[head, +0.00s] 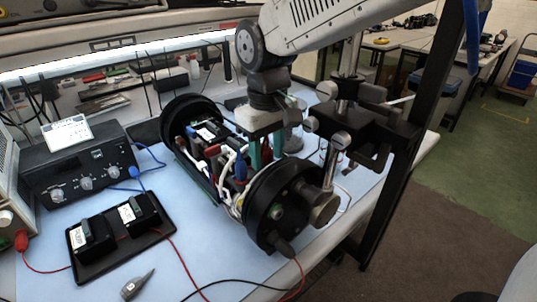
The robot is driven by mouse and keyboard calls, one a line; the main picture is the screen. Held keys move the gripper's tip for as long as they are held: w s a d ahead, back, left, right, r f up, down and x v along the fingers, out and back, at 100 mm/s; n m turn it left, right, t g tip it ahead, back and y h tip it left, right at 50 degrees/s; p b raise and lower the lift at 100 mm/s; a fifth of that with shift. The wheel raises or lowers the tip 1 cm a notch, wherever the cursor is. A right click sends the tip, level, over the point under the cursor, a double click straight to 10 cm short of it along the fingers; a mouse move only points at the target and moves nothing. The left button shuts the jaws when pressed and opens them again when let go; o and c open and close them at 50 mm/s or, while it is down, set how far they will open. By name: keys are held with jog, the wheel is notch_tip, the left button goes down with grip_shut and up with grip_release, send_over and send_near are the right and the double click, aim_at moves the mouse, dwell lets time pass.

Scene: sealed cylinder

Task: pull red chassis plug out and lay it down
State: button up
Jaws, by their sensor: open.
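My gripper (263,158) is open, with its teal fingers pointing down over the right part of the open cylinder chassis (284,207). The chassis lies on the light blue bench mat between two black round end caps, its wiring and modules exposed. Small red parts (229,184) show among white and black wires, left of and below the fingers; I cannot tell which is the red chassis plug. A blue plug (241,170) stands close to the left finger. The fingers and wires partly hide this area. I see nothing held between the fingers.
A black tray (108,263) with two black blocks lies at front left, near a power unit (82,167) and a grey pointed tool (137,284). A metal stand (350,120) rises close right of the chassis. Cables cross the front mat. Bare mat shows between tray and chassis.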

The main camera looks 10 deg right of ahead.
aim_at(267, 147)
grip_shut()
jog(key=shift+r, duration=0.1)
jog(key=shift+r, duration=2.9)
